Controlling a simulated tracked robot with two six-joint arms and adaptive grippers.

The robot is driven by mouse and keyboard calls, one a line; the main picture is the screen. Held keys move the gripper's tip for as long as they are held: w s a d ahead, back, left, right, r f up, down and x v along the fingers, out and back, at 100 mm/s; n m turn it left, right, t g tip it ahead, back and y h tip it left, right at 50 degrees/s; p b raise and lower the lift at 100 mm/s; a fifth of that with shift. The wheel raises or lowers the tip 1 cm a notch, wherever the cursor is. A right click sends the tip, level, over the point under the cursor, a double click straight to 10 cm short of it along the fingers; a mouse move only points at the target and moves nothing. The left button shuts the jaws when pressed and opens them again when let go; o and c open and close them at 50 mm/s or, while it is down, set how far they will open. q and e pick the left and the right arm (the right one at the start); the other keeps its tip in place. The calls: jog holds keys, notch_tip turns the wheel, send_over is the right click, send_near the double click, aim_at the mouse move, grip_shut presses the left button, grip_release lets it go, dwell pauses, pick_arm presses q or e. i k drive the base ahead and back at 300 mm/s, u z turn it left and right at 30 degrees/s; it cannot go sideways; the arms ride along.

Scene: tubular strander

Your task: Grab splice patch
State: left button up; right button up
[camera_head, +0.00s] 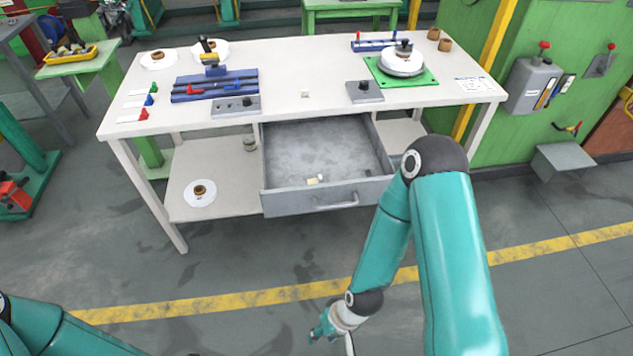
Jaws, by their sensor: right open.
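A drawer (330,140) under the white table is pulled open. A small pale cream piece (316,179) lies inside it near the front wall; it may be the splice patch, but it is too small to be sure. Another small pale square (305,94) lies on the tabletop, and I cannot tell what it is. My right gripper (333,338) is open, low in front of the drawer and well apart from it, partly cut by the bottom edge. My left arm shows at the bottom left; its gripper is out of view.
The white table (290,65) carries a blue fixture (215,84), grey control boxes (364,92) and a round white device on a green plate (402,65). A lower shelf (225,165) holds a white disc. A green cabinet stands right. The floor in front is clear.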

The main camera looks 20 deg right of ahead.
aim_at(319, 180)
jog(key=z, duration=0.05)
jog(key=k, duration=1)
jog(key=u, duration=0.6)
jog(key=i, duration=1.2)
jog(key=z, duration=0.4)
jog(key=i, duration=0.9)
jog(key=z, duration=0.65)
jog(key=k, duration=0.75)
jog(key=z, duration=0.25)
jog(key=i, duration=0.6)
jog(key=u, duration=0.05)
